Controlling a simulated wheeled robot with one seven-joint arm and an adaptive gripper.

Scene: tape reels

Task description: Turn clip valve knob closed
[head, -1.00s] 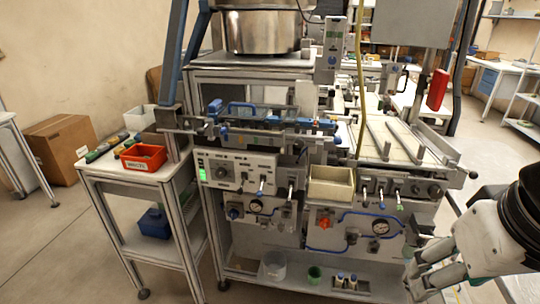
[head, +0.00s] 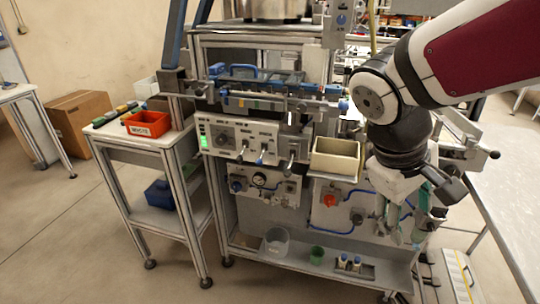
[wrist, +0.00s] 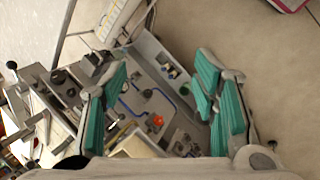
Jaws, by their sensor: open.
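A red-orange knob (head: 330,201) sits on the lower front panel of the machine, with blue tubing beside it. It also shows in the wrist view (wrist: 157,121), between my fingers' lines but well beyond them. A blue knob (head: 236,187) sits on the left panel beside a gauge. No readable label shows which knob is the clip valve. My gripper (head: 405,222) hangs pointing down in front of the panel's right part, right of the red knob and apart from it. In the wrist view its green-padded fingers (wrist: 163,85) are wide apart and empty.
A cream bin (head: 336,160) juts out above the red knob. Levers (head: 262,157) stick out left of it. A lower shelf (head: 300,262) holds a clear cup, a green cup and small bottles. A side cart (head: 130,150) with a red bin stands left. Open floor lies in front.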

